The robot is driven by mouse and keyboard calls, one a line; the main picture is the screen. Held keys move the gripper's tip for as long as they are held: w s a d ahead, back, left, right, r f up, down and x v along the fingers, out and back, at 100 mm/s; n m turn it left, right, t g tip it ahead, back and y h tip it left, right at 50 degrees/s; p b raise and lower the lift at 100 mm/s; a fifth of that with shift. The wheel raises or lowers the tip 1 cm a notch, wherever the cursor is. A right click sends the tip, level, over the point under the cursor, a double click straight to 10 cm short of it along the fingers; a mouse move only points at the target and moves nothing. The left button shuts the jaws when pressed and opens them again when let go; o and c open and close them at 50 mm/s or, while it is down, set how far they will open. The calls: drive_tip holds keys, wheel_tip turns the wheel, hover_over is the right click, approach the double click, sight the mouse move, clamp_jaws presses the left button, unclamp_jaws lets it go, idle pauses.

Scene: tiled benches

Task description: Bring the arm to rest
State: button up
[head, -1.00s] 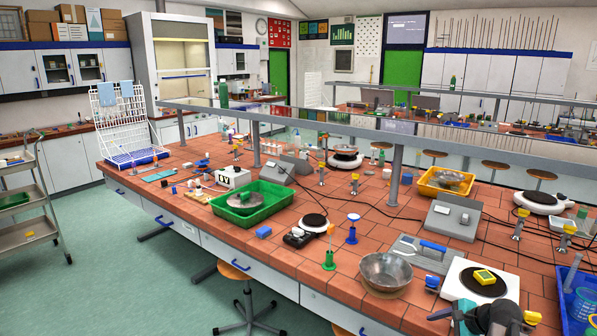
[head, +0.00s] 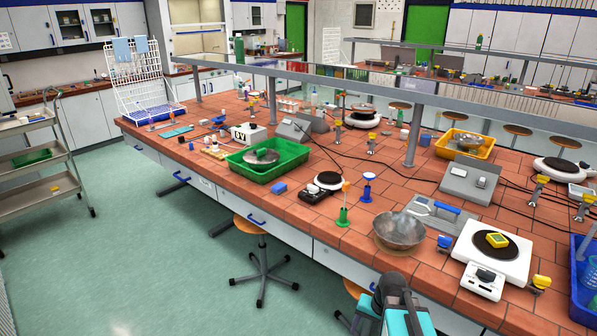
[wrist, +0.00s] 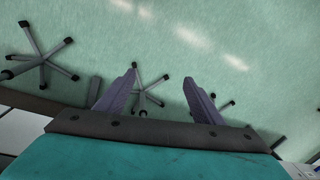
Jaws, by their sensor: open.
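My gripper (wrist: 160,76) is open in the wrist view, its two dark fingers apart with nothing between them. Beyond the fingers is the green floor (wrist: 160,35) with dark stool bases (wrist: 45,58). In the head view, my teal and dark arm end (head: 400,298) shows at the bottom, in front of the bench's front edge. Its fingers cannot be made out there.
The tiled bench (head: 335,235) carries a metal bowl (head: 399,231), a white scale (head: 490,252) with a yellow object (head: 497,240), and a green tray (head: 240,168). A stool (head: 250,228) stands at its front. Open floor (head: 130,265) lies left.

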drive_tip(key=s+a+f+n+h, duration=0.1)
drive_tip(key=s+a+f+n, duration=0.15)
drive_tip(key=a+n, duration=0.2)
drive_tip(key=s+f+g+b, duration=0.6)
drive_tip(key=s+f+b, duration=0.4)
drive_tip(key=s+f, duration=1.6)
drive_tip(key=shift+s+f+g, duration=0.15)
drive_tip(key=shift+f+g, duration=0.15)
drive_tip(key=shift+f, duration=0.65)
drive_tip(key=shift+a, duration=0.1)
drive_tip(key=shift+c, duration=0.2)
